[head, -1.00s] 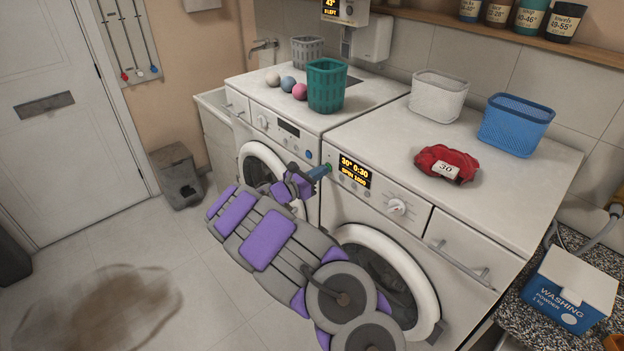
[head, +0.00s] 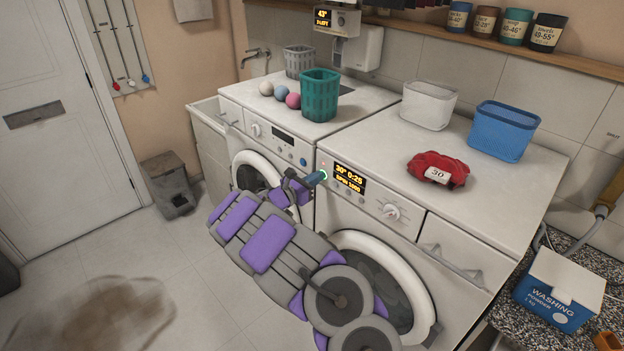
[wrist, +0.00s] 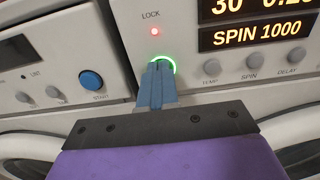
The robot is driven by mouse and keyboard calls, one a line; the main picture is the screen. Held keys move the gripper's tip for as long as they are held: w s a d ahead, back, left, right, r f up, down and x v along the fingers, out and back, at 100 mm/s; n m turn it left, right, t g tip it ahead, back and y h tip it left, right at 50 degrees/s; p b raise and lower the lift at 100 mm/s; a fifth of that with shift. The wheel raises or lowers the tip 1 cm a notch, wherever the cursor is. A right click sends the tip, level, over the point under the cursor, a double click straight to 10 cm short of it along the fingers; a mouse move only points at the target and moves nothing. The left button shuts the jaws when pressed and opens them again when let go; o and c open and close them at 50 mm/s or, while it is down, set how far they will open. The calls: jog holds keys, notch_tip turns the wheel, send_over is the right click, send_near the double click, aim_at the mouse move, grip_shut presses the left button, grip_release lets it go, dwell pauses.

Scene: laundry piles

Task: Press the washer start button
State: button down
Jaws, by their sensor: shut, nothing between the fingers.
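The right washer (head: 410,235) has a lit display (head: 349,178) reading 30° and 0:25, with SPIN 1000 on it. Its start button shows as a glowing green ring (wrist: 172,65) in the wrist view, below a red LOCK light (wrist: 155,31). My gripper (head: 321,176) is shut and empty, with its blue fingertips at the button and covering most of it. In the wrist view the fingertips (wrist: 157,66) overlap the lower left of the ring and appear to touch it. The washer's round door (head: 375,275) is closed.
The left machine has a blue START button (wrist: 91,80) close to my fingers. A red cloth bundle marked 30 (head: 438,170), a white basket (head: 429,104) and a blue basket (head: 503,130) stand on the right washer. Floor at left is open, with a brown patch (head: 115,315).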

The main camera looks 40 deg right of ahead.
jog(key=s+a+p, duration=0.1)
jog(key=a+p, duration=0.2)
jog(key=a, duration=1.2)
jog(key=s+d+r+m+g+y, duration=0.1)
jog(key=s+r+m+g+y, duration=0.1)
jog(key=s+r+m, duration=0.35)
jog(key=s+r+m+g+y, duration=0.2)
jog(key=s+r+m+g, duration=0.1)
jog(key=s, duration=0.6)
jog(key=s+d+r+m+g+y, duration=0.1)
jog(key=s+r+m+g+y, duration=0.1)
jog(key=s+r+m, duration=0.4)
jog(key=s+a+f+m+t+y, duration=0.1)
jog(key=s+a+f+m+y, duration=0.1)
jog(key=s+a+y, duration=0.4)
jog(key=s+a+f+m+t+y, duration=0.2)
jog(key=s+a+y, duration=0.4)
jog(key=s+a, duration=0.8)
jog(key=a, duration=0.5)
jog(key=shift+s+f+t, duration=0.25)
jog(key=shift+s+t, duration=0.05)
jog(key=shift+s, duration=0.05)
jog(key=shift+m, duration=0.25)
